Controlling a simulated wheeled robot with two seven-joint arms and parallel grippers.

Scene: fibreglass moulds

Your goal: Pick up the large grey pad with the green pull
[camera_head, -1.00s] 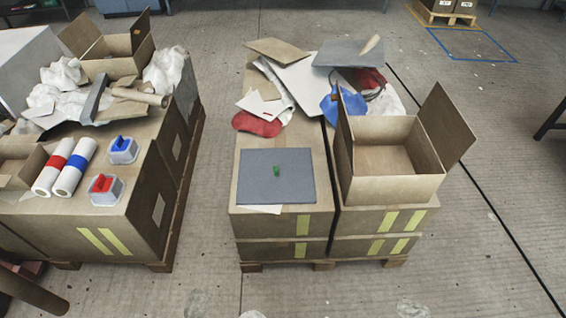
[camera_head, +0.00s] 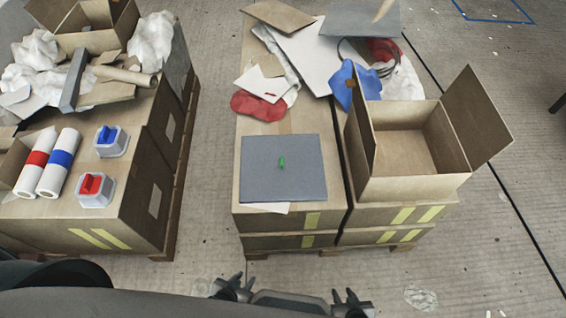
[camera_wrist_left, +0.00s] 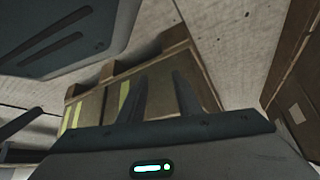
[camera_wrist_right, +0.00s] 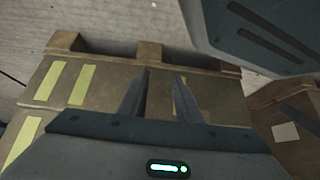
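The large grey pad (camera_head: 262,183) lies flat on top of the cardboard boxes in the middle of the head view. Its small green pull (camera_head: 281,162) stands up near the pad's middle. My left gripper (camera_head: 236,284) and my right gripper (camera_head: 350,297) show at the bottom edge of the head view, short of the box stack and apart from the pad. In the left wrist view my left gripper's fingers (camera_wrist_left: 163,88) are apart with nothing between them. In the right wrist view my right gripper's fingers (camera_wrist_right: 160,88) are also apart and empty. Neither wrist view shows the pad.
An open cardboard box (camera_head: 412,140) stands right of the pad. A red cloth (camera_head: 262,105), a blue cloth (camera_head: 345,85) and sheets lie behind it. Another stack on the left holds white rolls (camera_head: 62,165) and a red-handled block (camera_head: 95,189). Bare floor separates the stacks.

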